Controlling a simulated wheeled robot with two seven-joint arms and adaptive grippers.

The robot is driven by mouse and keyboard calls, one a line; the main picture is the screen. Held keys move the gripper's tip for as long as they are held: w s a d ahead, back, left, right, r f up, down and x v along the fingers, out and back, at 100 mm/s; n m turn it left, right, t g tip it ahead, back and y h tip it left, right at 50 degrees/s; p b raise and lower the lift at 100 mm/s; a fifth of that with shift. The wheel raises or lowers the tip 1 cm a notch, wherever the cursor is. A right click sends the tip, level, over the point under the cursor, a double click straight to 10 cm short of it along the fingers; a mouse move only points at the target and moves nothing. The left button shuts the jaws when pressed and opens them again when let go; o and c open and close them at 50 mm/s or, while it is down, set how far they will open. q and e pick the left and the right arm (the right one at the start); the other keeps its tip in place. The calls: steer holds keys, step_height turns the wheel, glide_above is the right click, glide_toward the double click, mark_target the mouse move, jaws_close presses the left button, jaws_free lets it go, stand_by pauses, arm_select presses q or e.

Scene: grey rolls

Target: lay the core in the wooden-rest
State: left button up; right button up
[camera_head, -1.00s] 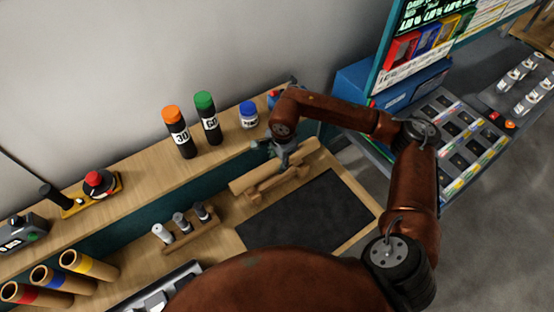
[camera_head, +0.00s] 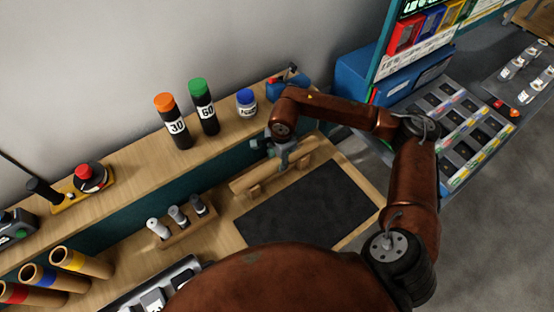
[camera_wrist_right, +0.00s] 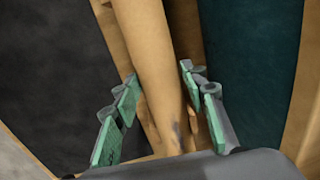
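The core (camera_head: 246,181) is a plain tan cylinder. It lies lengthwise along the wooden-rest (camera_head: 256,191), whose supports show below it. My right gripper (camera_head: 283,158) is over the middle of the core, with its fingers on either side. In the right wrist view, the core (camera_wrist_right: 150,50) runs between the green-padded fingers of the gripper (camera_wrist_right: 159,78), with narrow gaps beside it, so the fingers look open. The gripper hides part of the core in the head view. My left gripper is not in view.
A black mat (camera_head: 310,208) lies in front of the rest. A small holder with grey-capped pieces (camera_head: 178,215) stands to the left. Bottles labelled 30 (camera_head: 173,122) and 60 (camera_head: 204,108) and a blue-capped jar (camera_head: 246,103) stand on the shelf behind.

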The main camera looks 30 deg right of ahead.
steer(key=o, duration=0.4)
steer(key=shift+c, duration=0.2)
steer(key=shift+r, duration=0.1)
step_height(320, 180, up, 12)
steer(key=s, duration=0.1)
steer(key=shift+s+d, duration=0.15)
steer(key=shift+s, duration=0.1)
stand_by(0.4)
